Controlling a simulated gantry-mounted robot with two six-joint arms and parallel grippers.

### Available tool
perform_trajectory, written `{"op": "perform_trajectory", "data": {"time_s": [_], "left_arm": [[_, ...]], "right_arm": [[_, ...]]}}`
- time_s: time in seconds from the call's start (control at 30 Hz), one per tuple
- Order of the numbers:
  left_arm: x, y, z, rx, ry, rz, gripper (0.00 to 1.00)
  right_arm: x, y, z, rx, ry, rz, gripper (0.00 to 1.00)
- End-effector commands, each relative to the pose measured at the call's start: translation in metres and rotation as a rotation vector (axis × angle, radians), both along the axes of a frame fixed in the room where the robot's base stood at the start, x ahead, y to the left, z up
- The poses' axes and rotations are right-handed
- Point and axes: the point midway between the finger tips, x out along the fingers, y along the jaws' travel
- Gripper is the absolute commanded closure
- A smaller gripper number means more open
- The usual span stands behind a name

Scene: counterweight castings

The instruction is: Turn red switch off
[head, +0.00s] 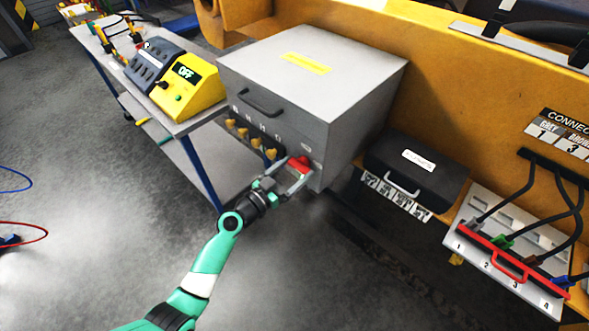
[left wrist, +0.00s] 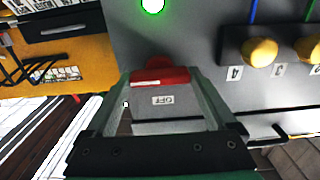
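The red switch (head: 299,164) is on the lower right of the front face of a grey box (head: 312,80). In the left wrist view the red switch (left wrist: 160,77) shows between my fingertips, above a label reading OFF (left wrist: 163,100), which is upside down there. My left gripper (head: 288,178) is at the switch with its fingers spread, one on each side. Whether the fingertips touch the switch's sides, I cannot tell. A green lit lamp (left wrist: 153,5) shows on the panel in the left wrist view. My right gripper is not in view.
Several yellow knobs (head: 252,140) sit in a row left of the switch. A dark case (head: 415,170) stands to the right, near a white connector panel (head: 510,255) with cables. A yellow box with an OFF display (head: 190,85) is on the cart at left.

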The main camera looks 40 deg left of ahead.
Motion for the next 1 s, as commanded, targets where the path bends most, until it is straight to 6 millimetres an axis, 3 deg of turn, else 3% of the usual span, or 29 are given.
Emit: {"op": "perform_trajectory", "data": {"time_s": [0.03, 0.17, 0.57, 1.0], "left_arm": [[-0.0001, -0.0001, 0.0, 0.0, 0.0, 0.0, 0.43], [-0.0001, -0.0001, 0.0001, 0.0, 0.0, 0.0, 0.66], [-0.0002, 0.0, -0.0002, -0.068, -0.002, 0.0, 0.66], [-0.0002, 0.0007, -0.0005, -0.41, -0.011, 0.001, 0.66]], "right_arm": [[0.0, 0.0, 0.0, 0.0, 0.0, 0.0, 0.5], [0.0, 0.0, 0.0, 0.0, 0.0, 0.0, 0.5], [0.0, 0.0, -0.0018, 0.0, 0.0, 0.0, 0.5], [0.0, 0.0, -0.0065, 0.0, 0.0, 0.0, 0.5]]}}
